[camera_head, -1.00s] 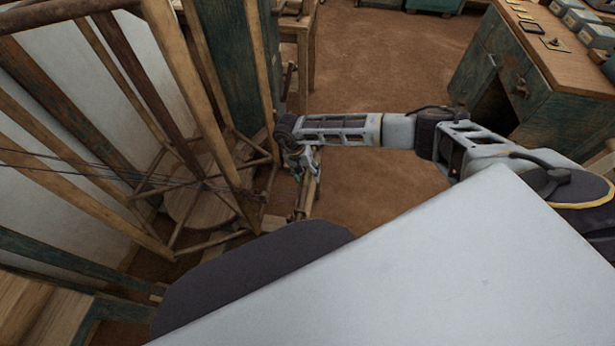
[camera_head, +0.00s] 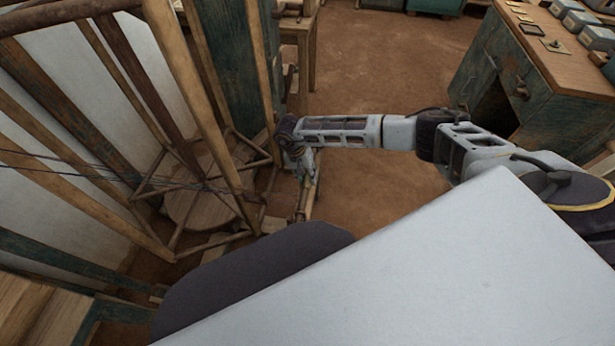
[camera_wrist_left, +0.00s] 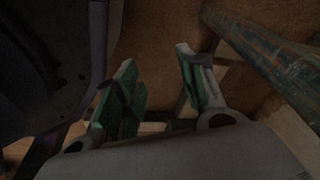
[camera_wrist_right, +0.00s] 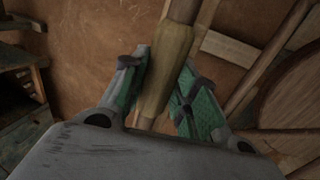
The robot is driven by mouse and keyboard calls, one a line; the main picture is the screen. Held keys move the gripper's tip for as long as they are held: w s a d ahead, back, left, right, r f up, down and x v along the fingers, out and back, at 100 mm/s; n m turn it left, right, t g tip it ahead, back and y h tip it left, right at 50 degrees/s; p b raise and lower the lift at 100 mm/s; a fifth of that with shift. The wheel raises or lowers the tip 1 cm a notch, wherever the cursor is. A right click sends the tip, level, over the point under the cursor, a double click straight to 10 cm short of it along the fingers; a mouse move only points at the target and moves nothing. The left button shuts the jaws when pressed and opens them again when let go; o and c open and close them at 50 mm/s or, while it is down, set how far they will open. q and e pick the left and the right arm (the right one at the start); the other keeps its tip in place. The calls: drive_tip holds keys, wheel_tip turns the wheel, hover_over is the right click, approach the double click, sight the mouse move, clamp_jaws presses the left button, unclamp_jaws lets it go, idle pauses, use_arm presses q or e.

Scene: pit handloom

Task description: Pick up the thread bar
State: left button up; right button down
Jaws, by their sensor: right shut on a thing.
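The thread bar is a pale wooden bar with a thicker, tapered part (camera_wrist_right: 168,75), seen lengthwise in the right wrist view. My right gripper (camera_wrist_right: 166,83) is shut on this thick part, one green-padded finger on each side. In the head view my right gripper (camera_head: 304,172) is small, beside the loom frame, and the bar under it (camera_head: 308,198) is partly hidden by the hand. My left gripper shows only in the left wrist view (camera_wrist_left: 158,72). Its fingers stand apart with nothing between them.
The wooden loom frame (camera_head: 187,90) with thin dark threads and a round wooden disc (camera_head: 200,195) stands left of my right gripper. A green wooden desk (camera_head: 520,75) is at the upper right. The brown floor (camera_head: 385,60) between them is open.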

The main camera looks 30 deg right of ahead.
sight(307, 174)
use_arm(q)
drive_tip(key=shift+w, duration=0.1)
use_arm(e)
drive_tip(key=shift+r, duration=0.15)
drive_tip(key=shift+r, duration=0.6)
wheel_tip(307, 174, up, 7)
drive_tip(key=shift+f+p, duration=0.1)
drive_tip(key=shift+p, duration=0.35)
drive_tip(key=shift+r, duration=0.85)
use_arm(q)
drive_tip(key=shift+s+a+f, duration=0.9)
drive_tip(key=shift+s+a, duration=0.15)
drive_tip(key=shift+w+d, duration=0.1)
